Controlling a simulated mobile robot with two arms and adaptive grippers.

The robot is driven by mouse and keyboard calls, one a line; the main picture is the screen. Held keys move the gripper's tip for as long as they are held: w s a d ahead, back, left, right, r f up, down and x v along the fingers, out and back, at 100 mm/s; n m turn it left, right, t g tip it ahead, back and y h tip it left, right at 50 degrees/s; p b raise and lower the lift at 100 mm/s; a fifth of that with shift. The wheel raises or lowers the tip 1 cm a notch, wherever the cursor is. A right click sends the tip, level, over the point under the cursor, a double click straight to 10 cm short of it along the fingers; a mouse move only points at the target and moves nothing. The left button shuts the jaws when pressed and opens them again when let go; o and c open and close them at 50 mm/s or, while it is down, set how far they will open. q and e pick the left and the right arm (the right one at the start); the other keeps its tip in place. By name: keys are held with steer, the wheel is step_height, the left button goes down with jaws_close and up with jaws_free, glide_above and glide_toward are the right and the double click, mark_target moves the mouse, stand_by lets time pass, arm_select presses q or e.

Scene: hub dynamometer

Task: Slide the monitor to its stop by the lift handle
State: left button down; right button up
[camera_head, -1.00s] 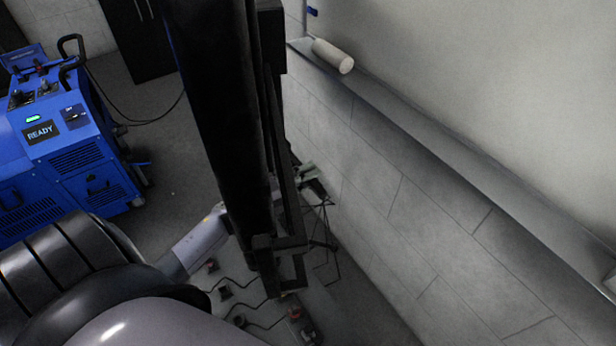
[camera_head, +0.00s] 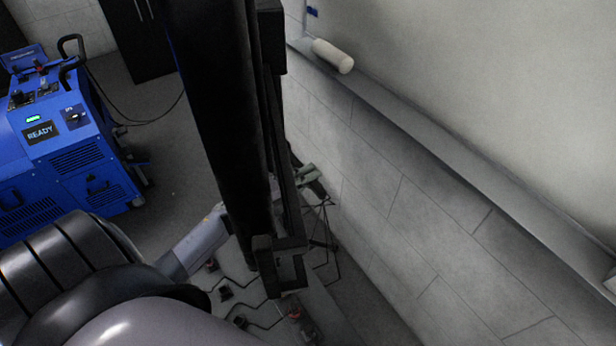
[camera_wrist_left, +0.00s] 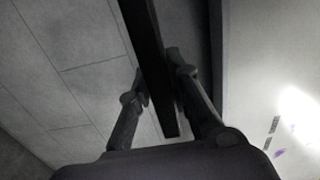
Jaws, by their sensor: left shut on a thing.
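The monitor (camera_head: 215,110) is a tall black slab seen nearly edge-on in the middle of the head view. A black frame (camera_head: 281,250) shows at its lower end. My left arm comes in from the left and passes behind the monitor. My left gripper (camera_head: 311,182) shows only partly beyond its right edge. In the left wrist view, the fingers of my left gripper (camera_wrist_left: 160,82) are on either side of a long black bar, the lift handle (camera_wrist_left: 148,55), and shut on it. My right gripper is in neither view.
A blue machine (camera_head: 75,150) with a READY display stands at left. A grey block wall (camera_head: 400,190) is close on the right. Its ledge (camera_head: 440,130) carries a white cylinder (camera_head: 332,55). Cables and small parts lie on a grey surface (camera_head: 325,315) below the monitor.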

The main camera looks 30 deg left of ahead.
arm_select(q)
step_height(320, 180, up, 14)
steer(key=p, duration=1)
steer(key=shift+w, duration=0.1)
steer(key=c, duration=1.8)
jaws_free()
steer(key=shift+a, duration=0.1)
steer(key=o, duration=0.3)
steer(key=shift+f, duration=0.15)
steer(key=shift+f, duration=0.15)
steer(key=v, duration=1.2)
